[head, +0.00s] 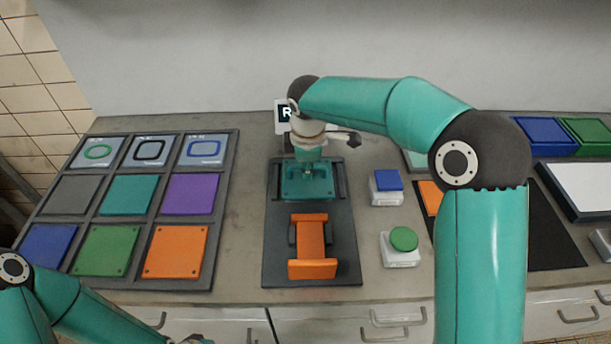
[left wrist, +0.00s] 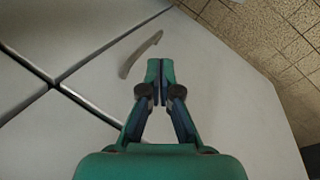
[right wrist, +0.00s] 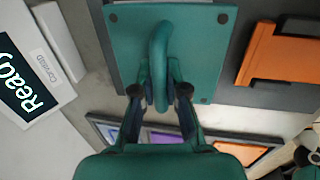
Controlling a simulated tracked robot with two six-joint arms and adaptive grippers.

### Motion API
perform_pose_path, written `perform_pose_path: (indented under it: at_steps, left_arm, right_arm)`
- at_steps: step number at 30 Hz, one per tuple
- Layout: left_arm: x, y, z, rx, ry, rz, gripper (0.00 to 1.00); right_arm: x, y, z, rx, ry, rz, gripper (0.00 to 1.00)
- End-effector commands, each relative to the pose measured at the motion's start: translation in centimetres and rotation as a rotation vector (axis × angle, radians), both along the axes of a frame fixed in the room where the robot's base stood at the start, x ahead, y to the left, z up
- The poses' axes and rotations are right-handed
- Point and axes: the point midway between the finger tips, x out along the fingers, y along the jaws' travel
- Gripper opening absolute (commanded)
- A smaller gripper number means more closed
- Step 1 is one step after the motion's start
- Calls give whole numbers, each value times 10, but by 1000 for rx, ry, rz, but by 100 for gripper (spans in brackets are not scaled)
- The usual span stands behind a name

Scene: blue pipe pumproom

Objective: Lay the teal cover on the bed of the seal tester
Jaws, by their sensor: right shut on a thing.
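The teal cover (head: 305,187) is a square plate with a looped handle. In the head view it is over the bed at the back of the dark seal tester (head: 277,255). I cannot tell whether it touches the bed, which it mostly hides. My right gripper (head: 309,168) is above the cover, shut on its handle. The right wrist view shows the fingers (right wrist: 160,88) on the loop of the cover (right wrist: 200,50). My left gripper (left wrist: 160,85) is shut and empty, low in front of the pale cabinet fronts.
An orange clamp piece (head: 311,240) stands at the tester's front. The "Ready" display (right wrist: 25,90) is behind the tester. A blue button (head: 388,181) and a green button (head: 404,239) are to its right. A rack (head: 117,223) of coloured plates lies left. My right arm hides part of the right-hand counter.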

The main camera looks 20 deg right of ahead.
Motion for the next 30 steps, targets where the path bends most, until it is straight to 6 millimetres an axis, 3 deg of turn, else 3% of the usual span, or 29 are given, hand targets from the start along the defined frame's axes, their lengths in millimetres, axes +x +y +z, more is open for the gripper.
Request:
perform_pose_path:
  at_steps: [6, 16, 17, 21, 30]
  left_arm:
    - [0, 0, 0, 0, 0, 0, 0]
    - [0, 0, -1, 0, 0, 0, 0]
    - [0, 0, -1, 0, 0, 0, 0]
    - [0, 0, -1, 0, 0, 0, 0]
    - [0, 0, 0, 0, 0, 0, 0]
  right_arm:
    - [0, -1, -27, -1, 0, 0, 0]
    - [0, 0, -29, 0, -2, -1, 0]
    - [0, 0, -30, -1, 0, -1, 16]
    - [0, 0, -30, -1, 0, 0, 38]
    - [0, 0, -28, 0, 0, 0, 38]
